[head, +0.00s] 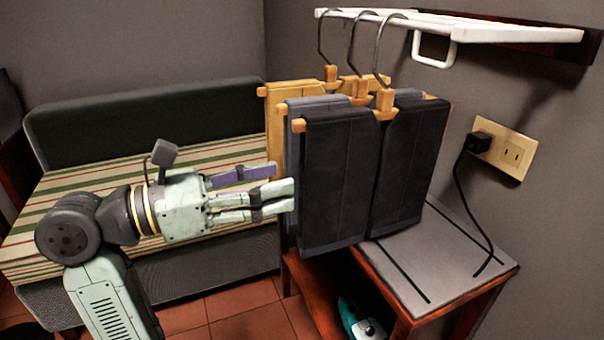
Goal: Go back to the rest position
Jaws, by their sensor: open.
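My gripper (284,177) is in the middle of the head view, pointing right, with its fingers apart. Its fingertips are at the left edge of the hanging clothes; I cannot tell whether they touch. A black garment (340,185) hangs in front, with a grey-blue garment (294,150) and a yellow garment (280,105) behind it. Each hangs on a wooden hanger with a metal hook. The hooks go up to a white wall rack (470,28). Nothing shows held between the fingers.
A striped bench (90,190) with a dark green backrest (150,120) stands behind my arm. A wooden side table (450,265) with a grey top is under the clothes, with a teal and white item (358,322) below. A black cord (458,195) runs from the wall outlet (512,152).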

